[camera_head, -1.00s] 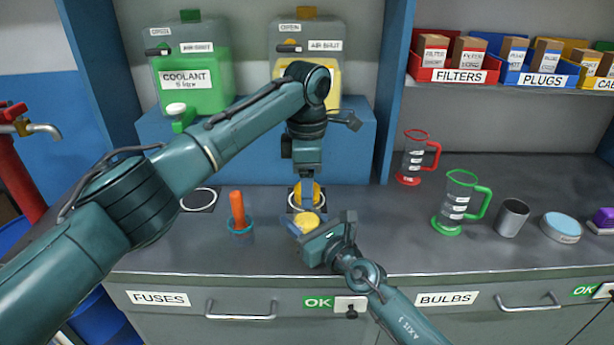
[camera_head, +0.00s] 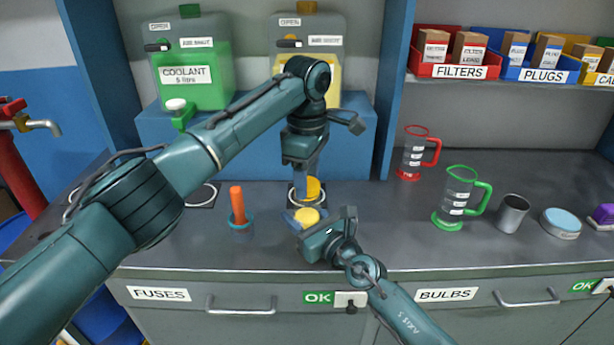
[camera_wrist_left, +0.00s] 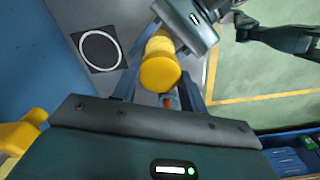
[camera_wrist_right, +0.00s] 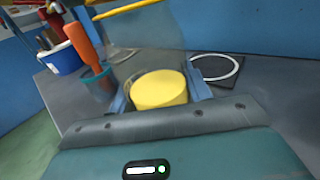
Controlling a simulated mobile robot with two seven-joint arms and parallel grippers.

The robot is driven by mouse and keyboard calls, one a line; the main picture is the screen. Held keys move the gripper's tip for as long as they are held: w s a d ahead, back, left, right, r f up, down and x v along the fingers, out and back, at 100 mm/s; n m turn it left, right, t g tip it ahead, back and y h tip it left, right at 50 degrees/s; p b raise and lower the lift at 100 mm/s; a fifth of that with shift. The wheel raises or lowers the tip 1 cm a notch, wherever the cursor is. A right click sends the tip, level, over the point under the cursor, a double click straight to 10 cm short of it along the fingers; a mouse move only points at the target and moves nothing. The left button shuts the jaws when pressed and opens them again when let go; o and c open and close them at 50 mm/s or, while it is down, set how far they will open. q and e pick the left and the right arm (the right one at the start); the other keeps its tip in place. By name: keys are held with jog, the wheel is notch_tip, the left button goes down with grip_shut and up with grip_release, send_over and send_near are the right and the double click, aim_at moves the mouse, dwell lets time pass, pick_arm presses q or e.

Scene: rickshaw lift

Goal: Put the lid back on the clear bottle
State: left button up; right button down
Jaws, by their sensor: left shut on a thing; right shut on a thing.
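My left gripper (camera_head: 307,186) is shut on a round yellow lid (camera_head: 314,188), held tilted above the counter; the lid also shows between its fingers in the left wrist view (camera_wrist_left: 160,73). My right gripper (camera_head: 306,218), lower and nearer the front, is shut on what looks like the clear bottle (camera_wrist_right: 135,38), whose walls are only faintly seen. A yellow disc (camera_wrist_right: 160,90) shows between its fingers, perhaps the bottle's contents. The lid is just behind and above the right gripper in the head view. I cannot tell whether lid and bottle touch.
An orange-handled tool stands in a blue cup (camera_head: 240,222) to the left. A red jug (camera_head: 415,155), a green jug (camera_head: 455,200), a metal cup (camera_head: 512,213) and a round blue tin (camera_head: 560,223) stand right. Coolant (camera_head: 190,78) and yellow tanks are behind. The counter front is clear.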

pick_arm(q)
jog(key=m, duration=0.6)
jog(key=shift+m, duration=0.4)
jog(key=m, duration=1.2)
jog(key=shift+m, duration=0.3)
jog(key=m, duration=0.4)
jog(key=shift+f, duration=0.1)
jog(key=m, duration=0.6)
jog(key=shift+m, duration=0.3)
jog(key=m, duration=1.6)
jog(key=o, duration=1.1)
